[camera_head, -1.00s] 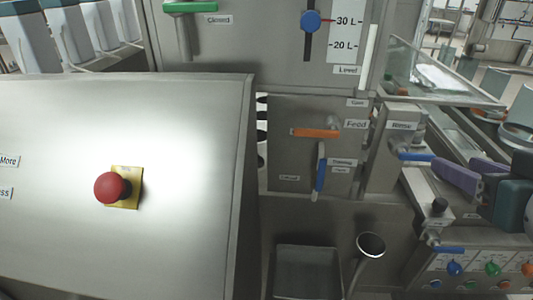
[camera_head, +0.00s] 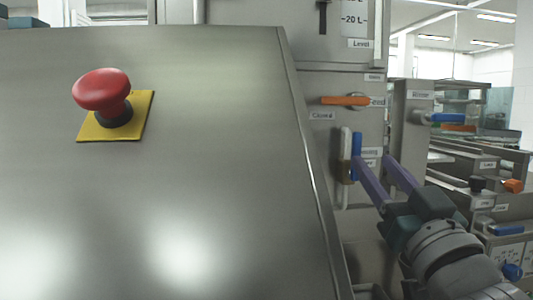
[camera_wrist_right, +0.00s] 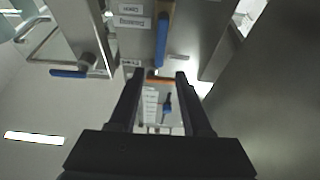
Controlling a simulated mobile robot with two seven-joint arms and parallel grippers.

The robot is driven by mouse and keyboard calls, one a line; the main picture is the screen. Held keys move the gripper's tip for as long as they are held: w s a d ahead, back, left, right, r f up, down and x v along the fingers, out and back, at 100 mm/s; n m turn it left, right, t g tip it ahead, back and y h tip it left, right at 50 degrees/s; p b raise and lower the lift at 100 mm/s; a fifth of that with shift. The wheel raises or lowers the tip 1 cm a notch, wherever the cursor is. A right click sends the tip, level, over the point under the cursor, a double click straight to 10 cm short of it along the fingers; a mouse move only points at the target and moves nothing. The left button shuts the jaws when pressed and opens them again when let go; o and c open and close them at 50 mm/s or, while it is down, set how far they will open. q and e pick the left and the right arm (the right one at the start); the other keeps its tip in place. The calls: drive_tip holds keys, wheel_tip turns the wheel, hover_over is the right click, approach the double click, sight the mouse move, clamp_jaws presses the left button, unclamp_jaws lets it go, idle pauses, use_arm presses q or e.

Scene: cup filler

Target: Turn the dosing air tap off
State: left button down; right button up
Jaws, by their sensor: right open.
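The dosing air tap has a blue handle (camera_head: 356,156) that stands upright on the grey panel, next to a partly covered label. In the right wrist view the blue handle (camera_wrist_right: 162,40) lies ahead of the fingers, lined up with the gap between them. My right gripper (camera_head: 371,166) is open and empty, its purple fingers pointing at the panel beside the handle. The left finger overlaps the handle's lower end in the head view; I cannot tell whether it touches. The open fingers also show in the wrist view (camera_wrist_right: 160,74). My left gripper is not in view.
An orange feed handle (camera_head: 346,101) sits level just above the blue one. A blue rinse handle (camera_head: 447,118) sticks out at the right. A large steel cabinet with a red emergency button (camera_head: 101,90) fills the left, its edge close to the panel.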

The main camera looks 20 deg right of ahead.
sight(358, 142)
drive_tip(key=x, duration=0.8)
drive_tip(key=shift+w+d+r, duration=0.1)
drive_tip(key=shift+d, duration=0.05)
clamp_jaws()
idle(1.1)
